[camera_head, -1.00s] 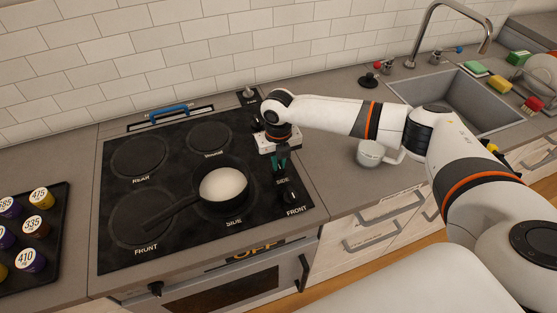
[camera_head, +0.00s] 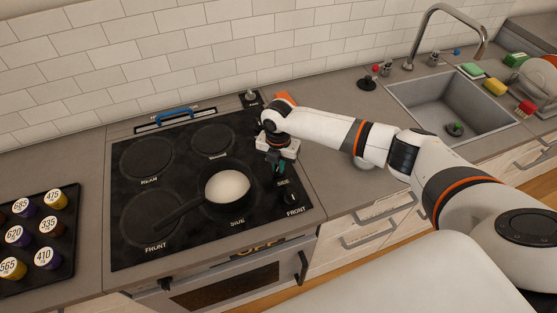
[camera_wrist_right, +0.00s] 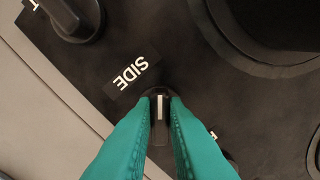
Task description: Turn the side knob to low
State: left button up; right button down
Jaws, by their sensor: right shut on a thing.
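The side knob (camera_wrist_right: 160,108) is a dark knob with a pale strip on top, next to the white SIDE label in the right wrist view. My right gripper (camera_wrist_right: 159,98) is shut on it, with one green finger on each side. In the head view the right gripper (camera_head: 275,161) reaches down onto the right edge of the black cooktop (camera_head: 125,235), just behind the SIDE label, and the knob is mostly hidden there. Any level marks around the knob are not readable. My left gripper is not in view.
The front knob (camera_head: 292,197) is close to my right gripper. A dark pan (camera_head: 182,210) with white contents sits on the side burner. A tray (camera_head: 70,262) of numbered jars lies left, and a sink (camera_head: 450,100) right. The oven display seems to read OFF.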

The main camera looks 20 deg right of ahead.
aim_at(278, 167)
jog(key=shift+w+r+m+p, duration=0.1)
jog(key=shift+m+p, duration=0.25)
jog(key=shift+m, duration=0.45)
jog(key=c, duration=1.4)
grip_release()
jog(key=shift+c, duration=0.2)
notch_tip(278, 167, up, 12)
jog(key=b, duration=0.3)
jog(key=shift+f, duration=0.2)
